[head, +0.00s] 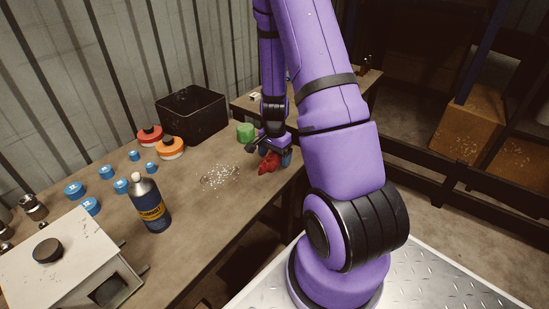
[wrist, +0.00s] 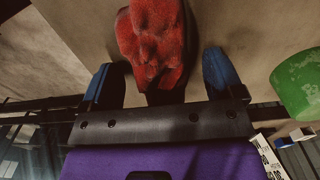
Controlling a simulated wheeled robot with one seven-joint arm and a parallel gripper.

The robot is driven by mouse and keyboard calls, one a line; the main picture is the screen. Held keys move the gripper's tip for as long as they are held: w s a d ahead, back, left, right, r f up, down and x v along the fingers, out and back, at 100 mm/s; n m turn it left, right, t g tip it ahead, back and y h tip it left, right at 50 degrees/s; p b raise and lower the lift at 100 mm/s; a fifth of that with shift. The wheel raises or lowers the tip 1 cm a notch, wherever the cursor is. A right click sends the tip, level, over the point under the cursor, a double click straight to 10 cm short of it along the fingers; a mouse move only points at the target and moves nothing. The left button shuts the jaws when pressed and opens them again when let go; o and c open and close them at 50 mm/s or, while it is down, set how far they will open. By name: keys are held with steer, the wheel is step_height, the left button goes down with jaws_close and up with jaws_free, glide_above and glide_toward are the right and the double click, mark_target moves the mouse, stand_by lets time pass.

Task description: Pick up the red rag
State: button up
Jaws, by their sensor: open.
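The red rag (head: 268,163) lies crumpled on the bench near its right edge in the head view. In the wrist view the rag (wrist: 154,40) reaches from the top edge down between the two blue fingertips. My gripper (head: 272,153) is low over the bench at the rag. In the wrist view my gripper (wrist: 163,82) is open, with one finger on each side of the rag and a visible gap to both. The rag's far end is cut off by the top of the wrist view.
A green cylinder (head: 245,132) is close to the gripper, and it also shows at the right of the wrist view (wrist: 299,85). A black bin (head: 192,115), a dark bottle (head: 149,203), red and orange rolls and several blue caps stand on the bench (head: 200,215). Pale flecks lie left of the rag.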

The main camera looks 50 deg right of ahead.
steer(key=c, duration=1)
steer(key=shift+c, duration=0.4)
steer(key=shift+r, duration=0.1)
